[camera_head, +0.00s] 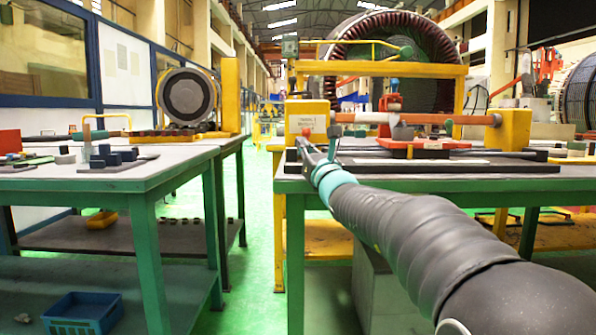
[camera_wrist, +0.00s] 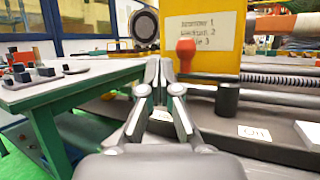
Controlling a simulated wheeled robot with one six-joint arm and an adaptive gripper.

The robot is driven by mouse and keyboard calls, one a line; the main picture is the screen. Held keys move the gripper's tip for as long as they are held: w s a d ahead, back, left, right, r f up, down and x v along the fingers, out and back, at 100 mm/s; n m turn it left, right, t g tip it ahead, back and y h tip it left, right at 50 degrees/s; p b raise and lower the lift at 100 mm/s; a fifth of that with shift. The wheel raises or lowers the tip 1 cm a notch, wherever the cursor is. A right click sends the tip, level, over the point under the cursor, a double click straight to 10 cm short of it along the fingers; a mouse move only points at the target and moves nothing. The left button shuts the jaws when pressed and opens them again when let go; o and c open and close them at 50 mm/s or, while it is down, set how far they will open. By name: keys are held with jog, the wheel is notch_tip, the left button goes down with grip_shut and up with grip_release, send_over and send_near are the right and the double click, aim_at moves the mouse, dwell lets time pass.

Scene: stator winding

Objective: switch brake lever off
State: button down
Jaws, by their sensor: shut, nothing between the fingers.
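A red-knobbed lever (camera_wrist: 185,50) stands upright against the yellow block (camera_wrist: 215,25) in the wrist view. Its red knob (camera_head: 306,132) also shows in the head view. A short dark green cylinder (camera_wrist: 227,97) stands to its right, with a white "On" label (camera_wrist: 254,132) on the dark base beside it. I cannot tell from the frames which of the two is the brake lever. My gripper (camera_wrist: 159,70) is shut and empty, just left of the red knob and apart from the cylinder. It also shows in the head view (camera_head: 306,144). A pale label is partly hidden behind the fingers.
A threaded rod (camera_wrist: 280,79) runs right from the yellow block. A red-and-orange carriage (camera_head: 415,147) sits on the dark bench base. The left table (camera_head: 150,172) holds dark blue blocks (camera_head: 112,157). A green-floored aisle (camera_head: 255,200) lies free between the tables.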

jog(key=s+a+f, duration=0.2)
jog(key=s+f, duration=0.2)
jog(key=s, duration=0.6)
jog(key=shift+s+a+f, duration=0.15)
jog(key=shift+f, duration=0.1)
